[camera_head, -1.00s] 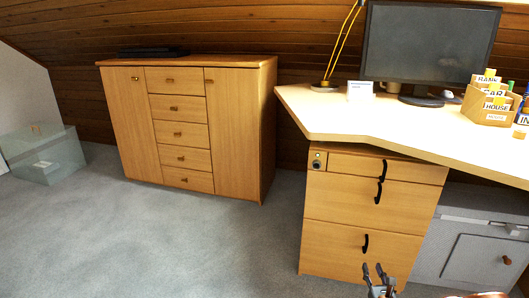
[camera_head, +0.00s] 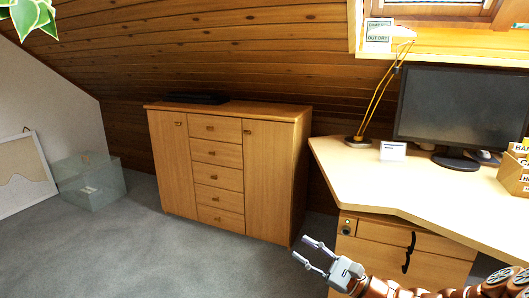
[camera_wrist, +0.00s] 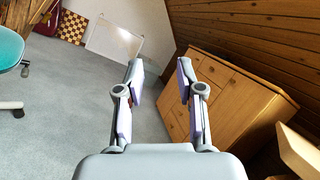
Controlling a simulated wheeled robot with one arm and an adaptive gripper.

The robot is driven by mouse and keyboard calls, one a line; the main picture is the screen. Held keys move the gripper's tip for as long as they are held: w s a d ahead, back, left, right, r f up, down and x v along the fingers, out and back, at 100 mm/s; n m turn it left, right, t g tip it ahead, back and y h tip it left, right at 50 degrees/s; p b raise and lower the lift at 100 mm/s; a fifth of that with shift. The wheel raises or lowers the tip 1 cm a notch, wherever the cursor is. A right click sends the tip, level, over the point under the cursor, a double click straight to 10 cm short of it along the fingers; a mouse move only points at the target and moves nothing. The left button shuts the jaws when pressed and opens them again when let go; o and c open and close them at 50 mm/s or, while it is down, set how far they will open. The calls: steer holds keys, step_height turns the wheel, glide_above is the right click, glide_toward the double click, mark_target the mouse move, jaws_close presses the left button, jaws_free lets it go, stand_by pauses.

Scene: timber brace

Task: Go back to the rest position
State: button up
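My gripper (camera_head: 314,256) shows at the lower middle of the head view, in front of the desk's drawer unit and above the carpet. Its two fingers are spread apart with nothing between them. In the wrist view my gripper (camera_wrist: 160,85) also shows open and empty, with carpet and the wooden cabinet beyond the fingers. My arm reaches in from the lower right of the head view.
A wooden cabinet (camera_head: 270,180) stands against the sloped timber wall. The desk (camera_head: 380,185) with a monitor (camera_head: 455,110) is at the right. A glass box (camera_head: 92,182) and a leaning board (camera_head: 22,175) are at the left. The carpet (camera_head: 160,255) between is clear.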

steer(key=s+a+r+n+g+p, duration=0.6)
steer(key=s+a+r+n+g, duration=0.2)
steer(key=s+a+r+g, duration=0.3)
steer(key=s+r+n+g+h+p, duration=0.35)
steer(key=s+n+h+p, duration=0.35)
steer(key=s, duration=0.7)
steer(key=s+d+r+n+t+h+p, duration=0.1)
steer(key=s+d+r+h+p, duration=0.4)
steer(key=d, duration=0.4)
steer(key=s+d+r+n+h+p, duration=0.1)
steer(key=s+d+r+h+p, duration=0.4)
steer(key=d+p, duration=0.5)
steer(key=shift+s+r+t+h, duration=0.2)
steer(key=shift+r+t+h, duration=0.15)
steer(key=shift+h, duration=0.55)
